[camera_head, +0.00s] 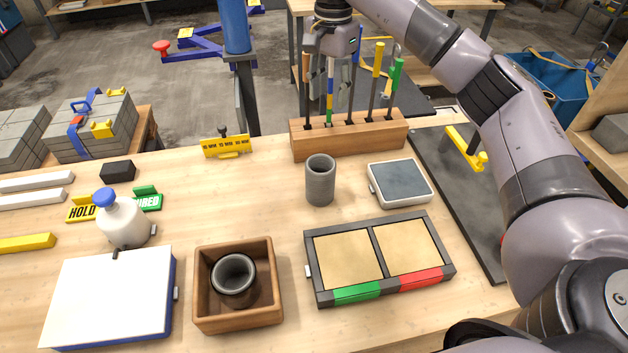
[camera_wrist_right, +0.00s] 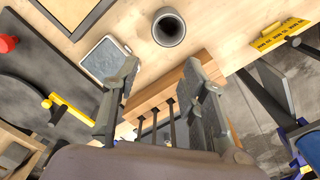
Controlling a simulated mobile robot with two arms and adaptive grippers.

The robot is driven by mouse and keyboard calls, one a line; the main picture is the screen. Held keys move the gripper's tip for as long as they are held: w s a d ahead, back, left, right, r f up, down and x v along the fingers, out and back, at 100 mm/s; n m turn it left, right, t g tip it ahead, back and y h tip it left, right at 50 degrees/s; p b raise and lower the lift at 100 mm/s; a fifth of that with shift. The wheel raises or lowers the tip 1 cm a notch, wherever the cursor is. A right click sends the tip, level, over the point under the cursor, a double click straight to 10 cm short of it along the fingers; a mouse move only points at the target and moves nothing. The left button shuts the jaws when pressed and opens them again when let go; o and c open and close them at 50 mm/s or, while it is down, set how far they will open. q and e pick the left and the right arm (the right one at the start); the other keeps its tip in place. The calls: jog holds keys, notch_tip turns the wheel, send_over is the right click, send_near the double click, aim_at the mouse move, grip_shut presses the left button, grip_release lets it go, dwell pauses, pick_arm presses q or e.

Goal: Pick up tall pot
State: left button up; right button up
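The tall pot (camera_head: 320,180) is a plain grey cylinder with an open top, standing upright on the wooden table. In the right wrist view it shows at the top (camera_wrist_right: 168,30), beyond the fingertips. My right gripper (camera_head: 330,85) hangs above and behind the pot, over the tool rack. In the right wrist view its two fingers (camera_wrist_right: 160,75) are spread apart with nothing held between them, and they do not touch the pot. A shorter, wider dark pot (camera_head: 233,275) sits inside a wooden box. My left gripper is in neither view.
The wooden tool rack (camera_head: 350,140) with several upright tools stands behind the pot. A grey-topped scale (camera_head: 400,183) is to its right, a two-panel tray (camera_head: 313,262) in front. A yellow sign (camera_head: 226,147) and white bottle (camera_head: 123,222) are left. Table directly left of the pot is clear.

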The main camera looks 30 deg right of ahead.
pick_arm(q)
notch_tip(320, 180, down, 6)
jog(key=b, duration=0.5)
pick_arm(e)
send_near(329, 170)
jog(key=f+p, duration=0.2)
jog(key=f, duration=0.3)
jog(key=f+p, duration=0.3)
jog(key=f, duration=0.2)
jog(key=shift+w+d+f, duration=0.1)
jog(key=shift+w, duration=0.1)
jog(key=shift+f, duration=0.25)
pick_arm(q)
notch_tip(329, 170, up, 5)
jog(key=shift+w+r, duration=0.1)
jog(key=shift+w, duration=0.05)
pick_arm(e)
jog(key=shift+c, duration=0.4)
grip_shut()
jog(key=shift+w+r, duration=0.1)
